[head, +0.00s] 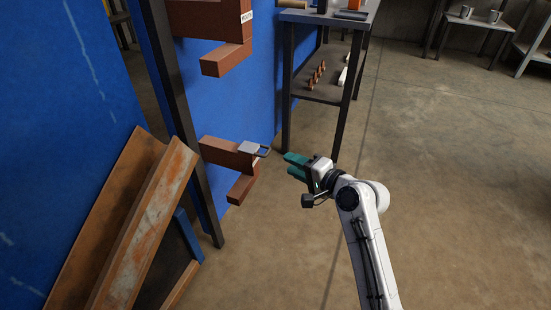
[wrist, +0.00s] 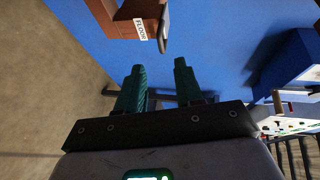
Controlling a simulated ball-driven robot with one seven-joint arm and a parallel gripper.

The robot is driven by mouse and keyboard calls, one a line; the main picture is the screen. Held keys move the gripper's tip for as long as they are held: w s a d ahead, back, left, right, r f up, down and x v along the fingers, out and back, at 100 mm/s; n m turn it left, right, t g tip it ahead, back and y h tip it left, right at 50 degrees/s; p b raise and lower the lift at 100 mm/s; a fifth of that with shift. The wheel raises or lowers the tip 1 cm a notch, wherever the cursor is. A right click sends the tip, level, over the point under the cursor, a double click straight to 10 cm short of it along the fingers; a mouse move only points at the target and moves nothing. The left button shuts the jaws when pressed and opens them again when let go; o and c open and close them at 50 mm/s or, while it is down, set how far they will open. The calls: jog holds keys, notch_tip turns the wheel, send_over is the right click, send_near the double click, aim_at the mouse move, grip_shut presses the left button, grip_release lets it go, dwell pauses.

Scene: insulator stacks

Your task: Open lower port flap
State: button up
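The lower port (head: 228,152) is a brown box jutting from the blue wall, with a second brown block under its outer end. A grey flap (head: 248,147) lies on top at that end, with a loop-like handle (head: 264,152) sticking out. My gripper (head: 289,164), with green fingers, is just right of the handle, apart from it. In the wrist view the fingers (wrist: 159,68) are spread with nothing between them. Ahead of them are the brown port (wrist: 122,20), its white label (wrist: 140,29) and a dark grey edge (wrist: 164,30), probably the flap or handle.
An upper brown port (head: 212,20) with a white label juts out above. Rusty beams (head: 145,225) lean at the lower left beside a dark post (head: 180,110). A metal shelf table (head: 315,95) stands behind my gripper.

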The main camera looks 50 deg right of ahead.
aim_at(268, 152)
jog(key=b+x, duration=0.3)
jog(key=x, duration=0.7)
jog(key=shift+w+b, duration=0.35)
jog(key=shift+b, duration=0.05)
jog(key=shift+c, duration=0.4)
jog(key=shift+f, duration=0.1)
grip_shut()
jog(key=shift+f, duration=0.1)
